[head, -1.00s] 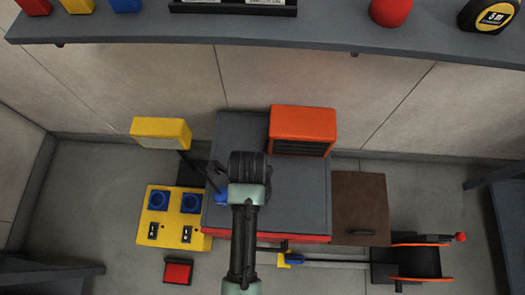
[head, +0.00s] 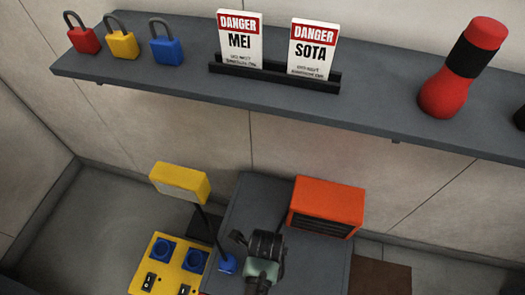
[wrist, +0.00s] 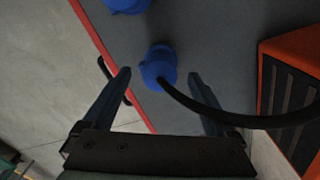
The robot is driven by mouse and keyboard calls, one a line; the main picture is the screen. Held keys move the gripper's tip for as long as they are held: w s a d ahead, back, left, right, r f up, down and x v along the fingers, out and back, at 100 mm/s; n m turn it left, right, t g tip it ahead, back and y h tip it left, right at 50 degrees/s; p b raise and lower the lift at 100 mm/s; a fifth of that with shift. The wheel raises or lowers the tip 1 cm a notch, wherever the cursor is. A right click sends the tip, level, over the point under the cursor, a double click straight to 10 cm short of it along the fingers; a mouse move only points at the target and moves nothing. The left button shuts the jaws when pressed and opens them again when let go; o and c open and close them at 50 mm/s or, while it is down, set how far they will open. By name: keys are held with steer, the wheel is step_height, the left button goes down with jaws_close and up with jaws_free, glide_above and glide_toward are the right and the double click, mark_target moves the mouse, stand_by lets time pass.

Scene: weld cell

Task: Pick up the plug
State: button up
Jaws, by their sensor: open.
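A blue plug (wrist: 158,66) with a thick black cable lies on a grey top in the wrist view. My gripper (wrist: 161,75) is open, with one finger on each side of the near end of the plug as seen in that view. I cannot tell the height gap, and no contact shows. A second blue piece (wrist: 127,5) is cut off at the top edge. In the head view my gripper (head: 265,245) is over the grey top, and one blue piece (head: 227,264) shows to its left. I cannot tell which of the two it is.
An orange box (head: 326,207) with a dark grille stands on the grey top, right of my gripper. A yellow lamp (head: 180,184) and a yellow socket box (head: 150,262) are at left. Above, a shelf (head: 180,75) holds padlocks, danger tags (head: 240,38) and a red-black flashlight (head: 464,65).

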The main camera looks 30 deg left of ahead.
step_height(320, 180, down, 3)
steer(key=shift+r+b, duration=0.1)
steer(key=shift+b, duration=0.25)
jaws_close()
